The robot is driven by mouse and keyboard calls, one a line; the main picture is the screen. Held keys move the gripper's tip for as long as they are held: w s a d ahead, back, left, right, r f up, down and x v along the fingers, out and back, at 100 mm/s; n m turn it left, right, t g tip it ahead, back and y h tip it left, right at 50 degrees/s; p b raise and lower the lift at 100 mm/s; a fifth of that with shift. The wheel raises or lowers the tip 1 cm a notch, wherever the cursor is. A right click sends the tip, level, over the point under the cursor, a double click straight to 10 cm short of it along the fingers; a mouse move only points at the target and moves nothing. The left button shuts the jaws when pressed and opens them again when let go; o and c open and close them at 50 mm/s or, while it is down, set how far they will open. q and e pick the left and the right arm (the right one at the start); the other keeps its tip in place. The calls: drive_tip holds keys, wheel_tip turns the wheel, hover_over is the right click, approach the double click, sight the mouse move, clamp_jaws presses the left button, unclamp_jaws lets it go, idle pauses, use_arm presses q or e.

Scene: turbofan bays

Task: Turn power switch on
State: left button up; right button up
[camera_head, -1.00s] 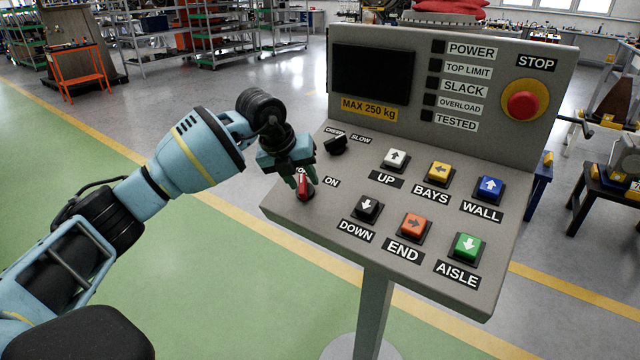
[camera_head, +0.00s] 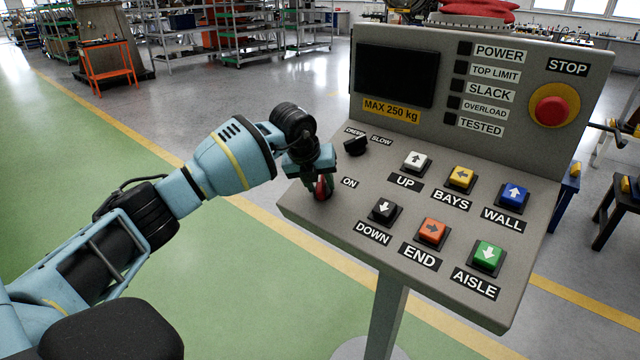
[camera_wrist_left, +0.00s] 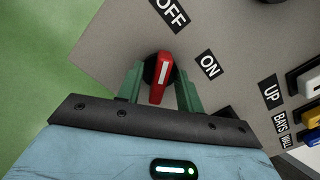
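The red power switch (camera_head: 321,187) sits at the left of the sloped grey control panel (camera_head: 340,213), with an ON label (camera_head: 349,183) to its right. In the left wrist view the red handle (camera_wrist_left: 160,78) has a white line, its far end pointing roughly toward the OFF label (camera_wrist_left: 171,11); the ON label (camera_wrist_left: 208,65) is to the right. My left gripper (camera_head: 320,184) is at the switch, pointing down. Its green fingers (camera_wrist_left: 160,88) stand on either side of the handle, with narrow gaps visible. The POWER lamp (camera_head: 465,48) is dark. My right gripper is not in view.
A black CREEP/SLOW knob (camera_head: 356,145) is close to my left gripper. Several push buttons, such as UP (camera_head: 417,161), fill the panel's right. A red STOP button (camera_head: 551,111) is on the upright part. Open floor lies left of the panel.

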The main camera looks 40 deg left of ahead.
use_arm(q)
drive_tip(key=shift+w+f, duration=0.1)
drive_tip(key=shift+f, duration=0.15)
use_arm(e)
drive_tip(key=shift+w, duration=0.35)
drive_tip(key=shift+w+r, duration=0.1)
use_arm(q)
clamp_jaws()
